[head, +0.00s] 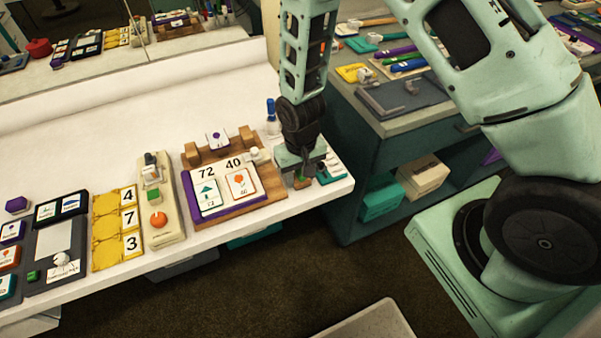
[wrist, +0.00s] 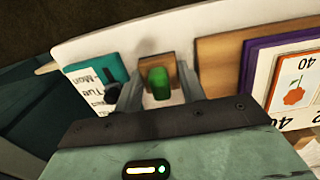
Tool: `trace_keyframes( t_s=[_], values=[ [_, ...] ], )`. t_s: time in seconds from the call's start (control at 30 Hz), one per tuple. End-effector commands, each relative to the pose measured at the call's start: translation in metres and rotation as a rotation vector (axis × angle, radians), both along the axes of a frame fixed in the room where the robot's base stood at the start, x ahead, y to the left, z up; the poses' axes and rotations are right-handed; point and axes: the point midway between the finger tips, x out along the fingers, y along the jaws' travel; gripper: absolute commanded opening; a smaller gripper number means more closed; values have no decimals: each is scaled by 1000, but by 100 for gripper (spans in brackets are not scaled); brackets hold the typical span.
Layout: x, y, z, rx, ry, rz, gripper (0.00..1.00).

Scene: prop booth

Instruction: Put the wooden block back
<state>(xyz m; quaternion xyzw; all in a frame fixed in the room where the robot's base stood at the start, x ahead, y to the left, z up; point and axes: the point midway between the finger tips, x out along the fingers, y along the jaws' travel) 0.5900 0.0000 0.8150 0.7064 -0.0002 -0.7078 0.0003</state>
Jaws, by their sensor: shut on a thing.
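The wooden block (wrist: 170,61) is a small brown piece between my fingers in the wrist view, with a green piece (wrist: 158,83) showing over it. In the head view, a bit of the wooden block (head: 302,184) shows under my gripper at the right end of the white counter. My gripper (wrist: 159,72) points down and is shut on the wooden block, one finger at each side. In the head view, my gripper (head: 301,176) hides most of it. I cannot tell whether the block touches the counter.
A wooden board with a purple card frame (head: 192,200) stands just left of my gripper. The white counter's (head: 318,208) front edge is near. A blue marker (head: 271,108) stands behind. A teal shelf unit (head: 360,150) is at right.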

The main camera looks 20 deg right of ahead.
Motion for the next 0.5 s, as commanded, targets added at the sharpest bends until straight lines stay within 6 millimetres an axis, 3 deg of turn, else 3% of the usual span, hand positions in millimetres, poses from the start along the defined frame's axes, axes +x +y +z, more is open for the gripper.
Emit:
trace_keyframes(
  t_s=[0.17,0.2,0.5],
  values=[
    [0,0,-4,0,0,0,22],
    [0,0,-3,0,0,0,49],
    [0,0,-1,0,0,0,49]
  ],
)
